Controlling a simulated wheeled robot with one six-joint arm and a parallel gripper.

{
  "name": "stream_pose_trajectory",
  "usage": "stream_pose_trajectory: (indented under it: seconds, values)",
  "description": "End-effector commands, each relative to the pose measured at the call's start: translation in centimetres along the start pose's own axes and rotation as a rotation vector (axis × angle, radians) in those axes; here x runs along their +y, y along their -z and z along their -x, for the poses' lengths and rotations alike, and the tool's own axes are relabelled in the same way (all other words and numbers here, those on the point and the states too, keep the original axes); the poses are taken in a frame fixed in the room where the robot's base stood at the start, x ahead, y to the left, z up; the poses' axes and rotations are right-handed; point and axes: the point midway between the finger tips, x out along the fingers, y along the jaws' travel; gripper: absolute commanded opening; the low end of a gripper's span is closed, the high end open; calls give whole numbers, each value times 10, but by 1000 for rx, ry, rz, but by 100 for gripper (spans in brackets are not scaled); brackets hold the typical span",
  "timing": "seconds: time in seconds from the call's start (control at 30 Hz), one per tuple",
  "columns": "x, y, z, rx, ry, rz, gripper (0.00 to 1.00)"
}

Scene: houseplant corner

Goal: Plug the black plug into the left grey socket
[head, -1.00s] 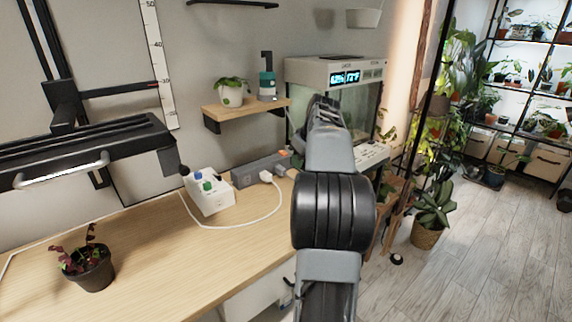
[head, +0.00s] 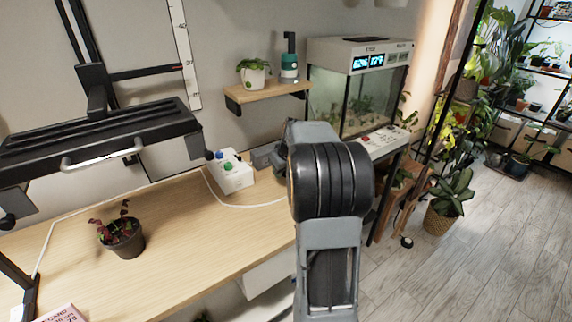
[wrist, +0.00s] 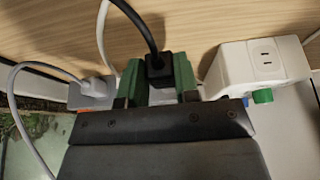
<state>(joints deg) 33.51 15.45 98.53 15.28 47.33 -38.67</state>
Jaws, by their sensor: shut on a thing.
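In the wrist view, my gripper (wrist: 160,82) has its green-padded fingers closed around the black plug (wrist: 158,68). A black cable rises from the plug toward the top left. The grey socket block (wrist: 80,97) lies beneath and left of my gripper, with a pale plug (wrist: 98,88) and its cable at its left end. My gripper hides most of the block, including any left socket face, so I cannot tell whether the black plug touches it. In the head view, a bit of the grey block (head: 262,156) shows beside my arm, which hides the gripper.
A white box (head: 236,178) with blue and green knobs stands left of the grey block; its outlet face shows in the wrist view (wrist: 265,60). A shelf (head: 265,92) and a glass tank (head: 350,100) are behind. A potted plant (head: 122,240) stands on the bench's open left part.

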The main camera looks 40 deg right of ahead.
Motion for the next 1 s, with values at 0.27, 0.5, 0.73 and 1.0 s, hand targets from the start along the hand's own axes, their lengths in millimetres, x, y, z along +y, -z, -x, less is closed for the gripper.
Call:
stream_pose_trajectory:
  seconds: [0.27,0.5,0.73,1.0]
  values:
    - [0,12,-23,-1,0,0,4]
    - [0,31,-27,-1,0,2,4]
    - [0,40,-31,-1,0,1,4]
    - [0,43,-34,-1,0,1,4]
